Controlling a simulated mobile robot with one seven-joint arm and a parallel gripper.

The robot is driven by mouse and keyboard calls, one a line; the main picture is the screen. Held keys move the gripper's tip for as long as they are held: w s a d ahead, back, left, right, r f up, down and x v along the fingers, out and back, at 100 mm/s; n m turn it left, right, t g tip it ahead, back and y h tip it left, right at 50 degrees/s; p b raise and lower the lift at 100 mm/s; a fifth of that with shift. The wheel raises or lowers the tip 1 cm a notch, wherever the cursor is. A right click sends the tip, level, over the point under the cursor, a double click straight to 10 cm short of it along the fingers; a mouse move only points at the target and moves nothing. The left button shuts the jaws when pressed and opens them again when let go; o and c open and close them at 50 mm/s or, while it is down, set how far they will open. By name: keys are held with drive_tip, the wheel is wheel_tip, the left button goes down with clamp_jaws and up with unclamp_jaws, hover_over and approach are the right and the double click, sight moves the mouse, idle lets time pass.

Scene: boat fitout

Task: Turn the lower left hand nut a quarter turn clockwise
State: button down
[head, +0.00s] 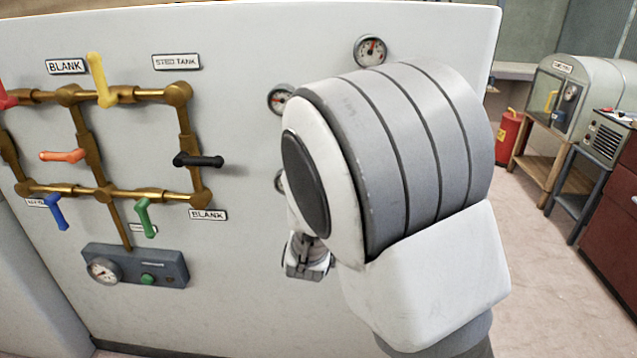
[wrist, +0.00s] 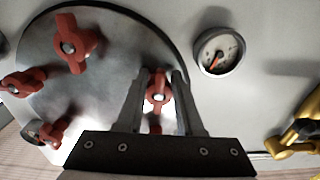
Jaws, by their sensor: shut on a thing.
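A round grey metal cover (wrist: 110,60) with several red wing nuts fills the left half of the wrist view. My gripper (wrist: 160,78) has its two fingers on either side of one red nut (wrist: 157,90), the one nearest the cover's right edge in that view, and is shut on it. Other red nuts sit at the upper left (wrist: 75,45), far left (wrist: 22,83) and lower left (wrist: 50,130) of the wrist view. The wrist picture looks turned, so I cannot tell which nut is the lower left hand one. In the head view my arm hides the cover and nuts.
A round gauge (wrist: 218,51) sits on the panel beside the cover. Brass pipework (head: 130,193) with coloured valve handles and a grey gauge box (head: 135,266) are on the left of the white panel (head: 240,40). A red canister (head: 509,138) stands on the floor at right.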

drive_tip(key=c, duration=0.6)
unclamp_jaws()
drive_tip(key=shift+s, duration=0.1)
drive_tip(key=s+b, duration=0.9)
drive_tip(key=s, duration=0.8)
drive_tip(key=shift+a, duration=0.35)
